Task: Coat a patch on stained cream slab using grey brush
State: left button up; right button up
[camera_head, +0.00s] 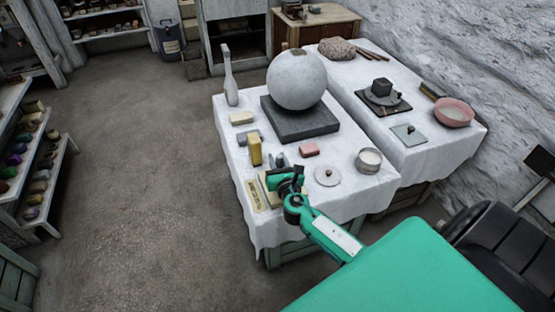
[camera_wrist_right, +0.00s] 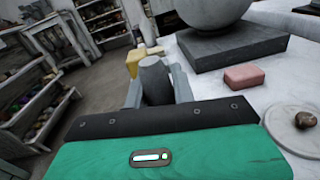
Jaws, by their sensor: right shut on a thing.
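The cream slab (camera_head: 268,197) lies near the front left corner of the white-covered near table, partly hidden by my right gripper (camera_head: 284,176). A pale strip with dark marks (camera_head: 252,195) lies along its left side. My right gripper is over the slab's far part. In the right wrist view its jaws are shut on a grey, rounded upright piece (camera_wrist_right: 155,78), which looks like the grey brush. The brush's lower end is hidden, so I cannot tell whether it touches the slab. My left gripper is not in view.
A yellow block (camera_head: 255,150), a pink block (camera_head: 309,150), a round lid (camera_head: 327,176) and a bowl (camera_head: 368,161) stand close by. Behind, a large plaster sphere (camera_head: 297,80) rests on a dark slab (camera_head: 300,122). A tall pale bottle (camera_head: 230,78) stands at the far left.

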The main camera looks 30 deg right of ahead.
jog(key=shift+w+d, duration=0.15)
jog(key=shift+w, duration=0.5)
jog(key=shift+x, duration=0.8)
jog(key=shift+s+a+r+p, duration=0.25)
jog(key=shift+s+r+p, duration=0.45)
jog(key=shift+p, duration=0.1)
jog(key=shift+f+b, duration=0.6)
jog(key=shift+f, duration=0.15)
jog(key=shift+s+r, duration=0.1)
